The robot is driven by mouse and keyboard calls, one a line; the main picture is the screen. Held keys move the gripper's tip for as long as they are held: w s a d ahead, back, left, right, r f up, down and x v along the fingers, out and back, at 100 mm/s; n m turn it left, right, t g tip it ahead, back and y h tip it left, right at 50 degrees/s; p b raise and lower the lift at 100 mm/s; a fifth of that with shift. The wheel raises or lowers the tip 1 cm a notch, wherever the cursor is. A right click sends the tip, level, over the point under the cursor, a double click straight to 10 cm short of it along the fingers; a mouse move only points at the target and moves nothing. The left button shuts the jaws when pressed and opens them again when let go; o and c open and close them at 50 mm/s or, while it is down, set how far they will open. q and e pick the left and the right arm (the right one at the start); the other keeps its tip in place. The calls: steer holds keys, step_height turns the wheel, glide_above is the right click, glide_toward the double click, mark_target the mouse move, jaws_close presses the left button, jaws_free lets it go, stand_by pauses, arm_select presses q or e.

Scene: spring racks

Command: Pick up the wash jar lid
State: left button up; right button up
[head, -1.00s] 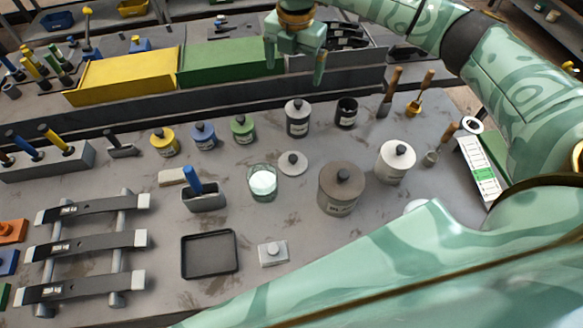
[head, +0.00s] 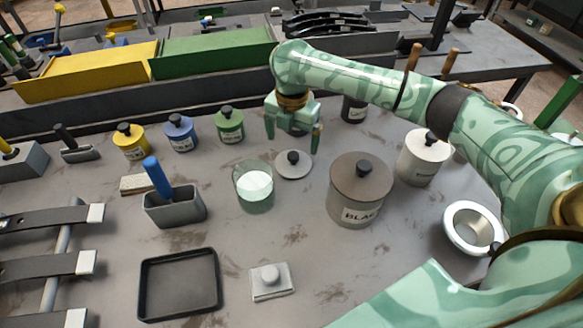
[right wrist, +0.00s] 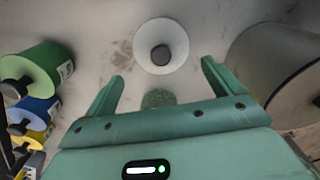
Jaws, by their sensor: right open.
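The wash jar lid, a pale grey disc with a black knob (head: 294,164), lies flat on the table, right of the open glass jar (head: 254,187) with whitish contents. In the right wrist view the lid (right wrist: 178,45) lies just beyond the fingertips. My right gripper (head: 292,141) is open and empty, pointing down above and slightly behind the lid. Its two fingers also show in the right wrist view (right wrist: 162,72), apart from the lid. My left gripper is out of view.
A large brown-lidded jar (head: 361,190) stands close right of the lid, with a white jar (head: 424,157) beyond. Green (head: 229,126), blue (head: 181,133) and yellow (head: 131,142) jars stand left.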

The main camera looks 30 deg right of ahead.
mark_target(293, 154)
step_height(293, 154, down, 3)
steer(key=shift+r+b, duration=0.1)
steer(key=shift+b, duration=0.25)
steer(key=f+b, duration=0.3)
steer(key=f, duration=0.2)
steer(key=shift+d+f, duration=0.1)
steer(key=shift+d, duration=0.1)
steer(key=shift+r, duration=0.2)
steer(key=c, duration=0.7)
